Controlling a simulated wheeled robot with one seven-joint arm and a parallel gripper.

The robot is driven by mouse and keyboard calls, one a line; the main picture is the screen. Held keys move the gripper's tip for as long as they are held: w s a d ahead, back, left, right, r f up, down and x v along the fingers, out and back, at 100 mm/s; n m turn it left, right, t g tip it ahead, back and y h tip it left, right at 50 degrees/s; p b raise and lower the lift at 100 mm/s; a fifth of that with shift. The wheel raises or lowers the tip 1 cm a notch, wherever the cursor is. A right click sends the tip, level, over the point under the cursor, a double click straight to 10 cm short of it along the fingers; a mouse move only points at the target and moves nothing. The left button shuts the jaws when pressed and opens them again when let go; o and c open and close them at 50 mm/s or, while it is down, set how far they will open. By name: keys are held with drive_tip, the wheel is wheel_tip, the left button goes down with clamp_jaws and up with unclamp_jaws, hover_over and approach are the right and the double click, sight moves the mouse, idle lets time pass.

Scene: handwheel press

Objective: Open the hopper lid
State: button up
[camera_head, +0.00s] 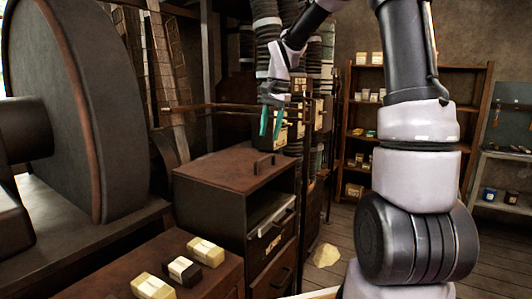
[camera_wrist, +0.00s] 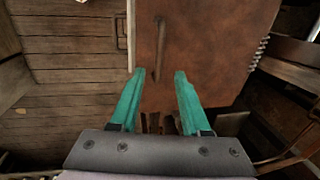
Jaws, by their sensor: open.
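The hopper lid (camera_head: 222,168) is a flat rust-brown plate lying closed on top of a dark metal cabinet. Its bar handle (camera_head: 265,162) stands near the right edge. In the wrist view the lid (camera_wrist: 215,45) fills the upper middle, and its handle (camera_wrist: 159,45) runs lengthwise just ahead of the fingers. My gripper (camera_head: 271,128) hangs above the lid, fingers pointing down, apart from the handle. Its teal fingers also show in the wrist view (camera_wrist: 160,76), spread open and empty, with the handle's near end lying between the tips in the picture.
A large dark wheel (camera_head: 65,105) stands at the left. Several wrapped blocks lie on a lower brown top (camera_head: 212,284) in front of the cabinet. A horizontal rod (camera_head: 205,106) and ribbed columns stand behind. Wooden floor (camera_head: 338,238) is open to the cabinet's right.

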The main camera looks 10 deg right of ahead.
sight(266, 158)
drive_tip(key=f, duration=0.5)
drive_tip(key=w+a+f, duration=0.1)
drive_tip(key=f, duration=0.1)
drive_tip(key=shift+f, duration=0.25)
clamp_jaws()
idle(1.1)
